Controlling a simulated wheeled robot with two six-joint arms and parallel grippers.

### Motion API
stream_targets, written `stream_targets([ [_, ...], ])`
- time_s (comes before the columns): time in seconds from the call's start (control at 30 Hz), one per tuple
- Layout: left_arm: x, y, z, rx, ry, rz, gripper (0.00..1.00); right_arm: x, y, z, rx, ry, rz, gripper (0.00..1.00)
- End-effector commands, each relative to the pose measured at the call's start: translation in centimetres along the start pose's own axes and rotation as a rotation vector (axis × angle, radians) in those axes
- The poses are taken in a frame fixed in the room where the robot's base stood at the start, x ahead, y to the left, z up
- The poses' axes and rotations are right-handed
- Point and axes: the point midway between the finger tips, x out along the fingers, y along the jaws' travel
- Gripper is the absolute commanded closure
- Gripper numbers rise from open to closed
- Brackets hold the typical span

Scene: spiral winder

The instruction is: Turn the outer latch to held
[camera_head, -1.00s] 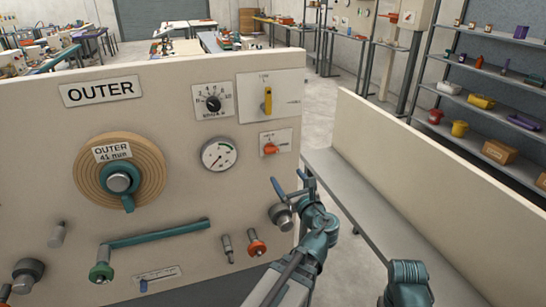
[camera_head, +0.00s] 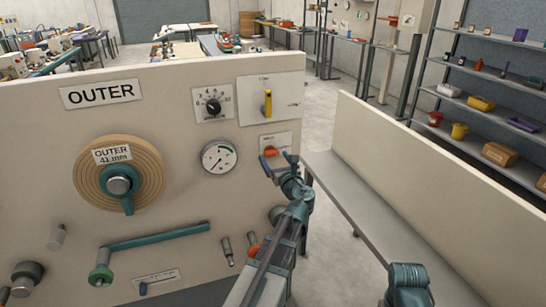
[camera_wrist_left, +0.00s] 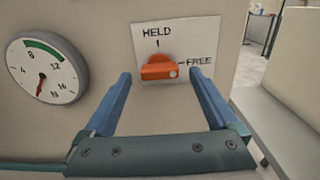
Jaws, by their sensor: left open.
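The outer latch is an orange knob (camera_head: 270,152) on a small white plate at the right side of the OUTER panel. In the left wrist view the orange knob (camera_wrist_left: 157,70) lies sideways, its white dot at the right end facing the FREE mark. The HELD mark (camera_wrist_left: 157,32) is above it. My left gripper (camera_head: 277,161) is open just in front of and slightly below the knob. In the wrist view its blue fingers stand left and right of the knob, with nothing between them gripped.
A pressure gauge (camera_head: 219,157) sits left of the latch. A yellow lever (camera_head: 267,103) on its plate is above. Small knobs and a teal crank (camera_head: 155,236) are lower on the panel. A grey bench (camera_head: 345,195) with a cream back wall stands to the right.

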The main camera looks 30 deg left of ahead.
Motion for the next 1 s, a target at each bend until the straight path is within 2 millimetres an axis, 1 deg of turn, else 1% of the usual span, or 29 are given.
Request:
stream_targets([
  [0.03,0.8,-0.1,0.0,0.0,0.0,0.002,0.07,0.0,0.0,0.0,0.0,0.0,0.0,0.5],
  [0.2,1.8,0.0,0.0,0.0,0.0,0.001,0.07,0.0,0.0,0.0,0.0,0.0,0.0,0.5],
  [0.53,1.9,0.0,0.0,0.0,0.0,0.0,0.07,0.0,0.0,0.0,0.0,0.0,0.0,0.5],
  [0.57,1.9,0.0,0.0,0.0,0.0,0.0,0.11,0.0,0.0,0.0,0.0,0.0,0.0,0.5],
  [0.6,1.9,0.0,0.0,0.0,0.0,0.0,0.18,0.0,0.0,0.0,0.0,0.0,0.0,0.5],
  [0.97,1.9,0.0,0.0,0.0,0.0,0.001,0.83,0.0,0.0,0.0,0.0,0.0,0.0,0.5],
  [1.0,1.9,0.0,0.0,0.0,0.0,0.001,0.9,0.0,0.0,0.0,0.0,0.0,0.0,0.5],
])
